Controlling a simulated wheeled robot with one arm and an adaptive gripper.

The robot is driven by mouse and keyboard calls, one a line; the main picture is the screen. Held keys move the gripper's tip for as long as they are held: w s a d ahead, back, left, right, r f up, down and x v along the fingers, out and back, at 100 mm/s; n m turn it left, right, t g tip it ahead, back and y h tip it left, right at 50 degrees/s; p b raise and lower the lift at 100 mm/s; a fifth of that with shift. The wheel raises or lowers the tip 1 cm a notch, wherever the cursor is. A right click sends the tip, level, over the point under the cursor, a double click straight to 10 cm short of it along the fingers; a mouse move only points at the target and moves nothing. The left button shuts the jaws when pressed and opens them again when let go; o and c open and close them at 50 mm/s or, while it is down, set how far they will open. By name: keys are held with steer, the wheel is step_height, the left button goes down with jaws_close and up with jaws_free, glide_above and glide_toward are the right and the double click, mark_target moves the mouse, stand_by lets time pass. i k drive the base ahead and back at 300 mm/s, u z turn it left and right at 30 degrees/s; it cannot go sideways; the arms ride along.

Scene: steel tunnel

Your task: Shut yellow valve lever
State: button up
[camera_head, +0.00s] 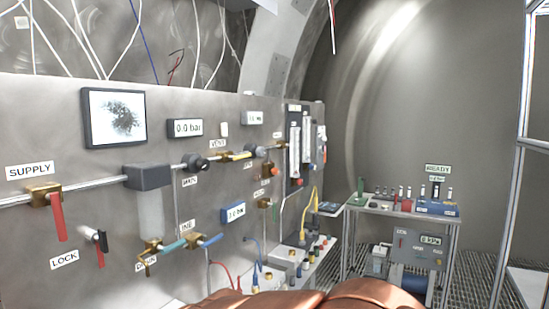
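A yellow lever (237,156) sits on a brass valve on the upper pipe, just below a small label on the grey wall panel. It lies roughly level, along the line of the pipe. A second, smaller yellowish lever (146,263) hangs at the brass valve by the drain label, lower on the panel; its exact angle is hard to tell. My gripper is not in view, so I cannot see its state or its distance from either lever.
A red lever (58,217) hangs down at the supply valve, with a smaller red lever (101,241) by the lock label. A blue lever (209,240) is at lower centre. A metal table (397,212) with bottles stands at the back right. Grating floor shows beside it.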

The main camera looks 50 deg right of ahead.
mark_target(234, 157)
steer(key=z, duration=1.4)
